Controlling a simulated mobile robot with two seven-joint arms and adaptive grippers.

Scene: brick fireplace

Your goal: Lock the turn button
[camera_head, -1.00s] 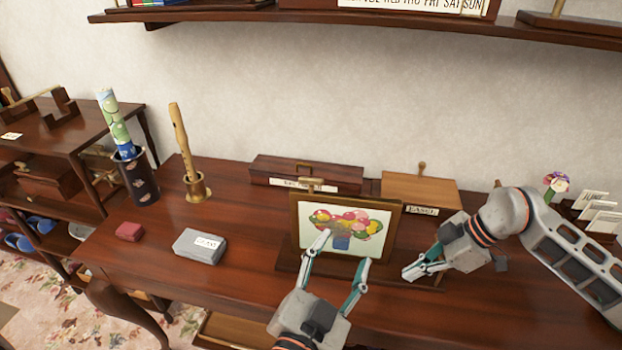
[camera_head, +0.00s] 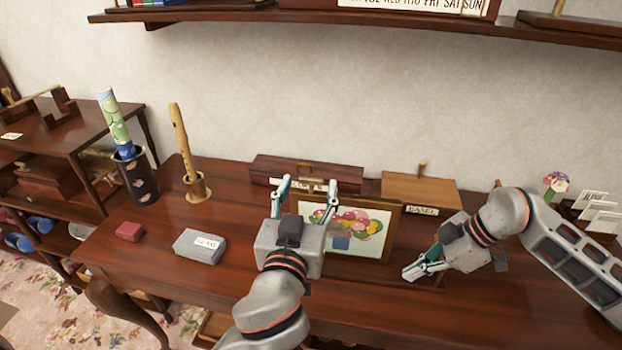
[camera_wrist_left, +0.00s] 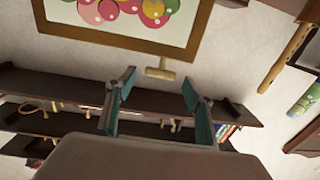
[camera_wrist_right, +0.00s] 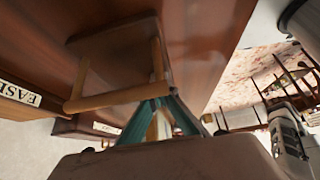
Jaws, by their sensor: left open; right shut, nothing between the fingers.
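A framed picture (camera_head: 392,220) of coloured round shapes leans upright on a dark wooden stand on the desk. In the left wrist view the picture's frame (camera_wrist_left: 125,40) appears upside down. A small T-shaped wooden piece (camera_wrist_left: 160,70) sticks out past its upper edge; it may be the turn button. My left gripper (camera_head: 305,182) is open and empty at the frame's upper left, and partly hides the picture. In the left wrist view its fingertips lie on either side of the T-piece. My right gripper (camera_head: 418,272) is shut and empty beside the frame's lower right.
A long dark box (camera_head: 345,178) and a lighter labelled box (camera_head: 420,190) stand behind the frame. A grey block (camera_head: 198,246), a red block (camera_head: 130,232) and a recorder in a brass holder (camera_head: 196,190) are at left.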

